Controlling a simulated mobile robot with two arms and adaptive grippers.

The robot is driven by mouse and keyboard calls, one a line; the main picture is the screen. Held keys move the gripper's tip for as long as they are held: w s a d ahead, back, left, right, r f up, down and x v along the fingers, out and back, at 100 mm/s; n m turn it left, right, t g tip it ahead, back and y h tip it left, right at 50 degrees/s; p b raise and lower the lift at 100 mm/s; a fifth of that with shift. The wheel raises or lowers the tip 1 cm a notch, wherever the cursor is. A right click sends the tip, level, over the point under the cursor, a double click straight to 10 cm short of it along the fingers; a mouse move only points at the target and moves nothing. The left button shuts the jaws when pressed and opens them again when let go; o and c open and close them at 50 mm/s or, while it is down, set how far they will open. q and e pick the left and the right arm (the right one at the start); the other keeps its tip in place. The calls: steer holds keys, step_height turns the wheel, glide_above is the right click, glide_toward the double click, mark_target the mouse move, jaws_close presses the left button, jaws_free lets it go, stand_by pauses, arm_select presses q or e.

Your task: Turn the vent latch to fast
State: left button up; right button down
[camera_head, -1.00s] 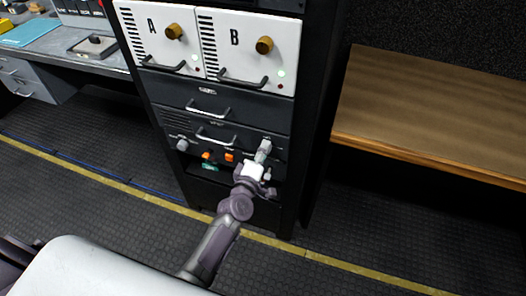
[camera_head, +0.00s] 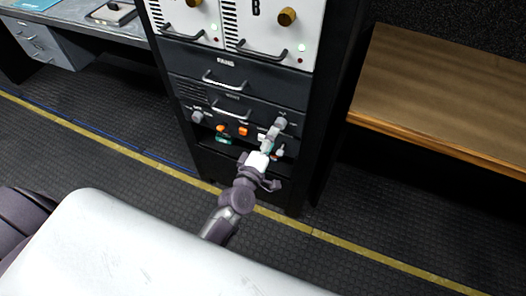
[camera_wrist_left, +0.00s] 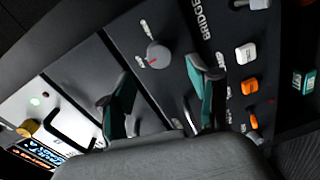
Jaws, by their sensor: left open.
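A grey knob (camera_head: 280,123), which looks like the vent latch, sits at the right end of a dark panel low in the rack. It also shows in the left wrist view as a round grey knob (camera_wrist_left: 158,55) with a small red mark beside it. Its small labels cannot be read. My left gripper (camera_head: 267,145) is just in front of the panel, a little below the knob in the head view. In the left wrist view its two teal-tipped fingers (camera_wrist_left: 165,95) are apart and nothing is held; the knob appears between and beyond them. My right gripper is not visible.
A second grey knob (camera_head: 197,117) and orange switches (camera_head: 243,131) lie left on the rack. A drawer handle (camera_head: 232,113) and a small light toggle (camera_head: 280,152) are close to the gripper. A wooden bench (camera_head: 440,100) stands at right. The floor before the rack is clear.

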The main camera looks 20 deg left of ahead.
arm_select(q)
steer(key=s, duration=0.6)
steer(key=shift+s+r, duration=0.2)
steer(key=shift+a+f, duration=0.1)
steer(key=s+d+f+m+g+h+p, duration=0.1)
steer(key=s+f+m+g, duration=0.4)
steer(key=f, duration=0.8)
steer(key=s+f+m+g+p, duration=0.1)
steer(key=s+f+m+g, duration=0.35)
steer(key=f, duration=0.85)
steer(key=s+a+f+m+g, duration=0.2)
steer(key=s+f, duration=0.3)
steer(key=s, duration=0.5)
steer(key=s+a+f+m+g+y+p, duration=0.1)
steer(key=s+a+f+m+g, duration=0.1)
steer(key=s, duration=0.7)
steer(key=s+a+f+m+g, duration=0.2)
steer(key=s+f+m+g, duration=0.1)
steer(key=s+f, duration=0.4)
steer(key=s+m, duration=0.1)
steer(key=s, duration=0.2)
steer(key=shift+s+a+f+m+y, duration=0.3)
steer(key=shift+s+a+m, duration=0.05)
steer(key=shift+a, duration=0.05)
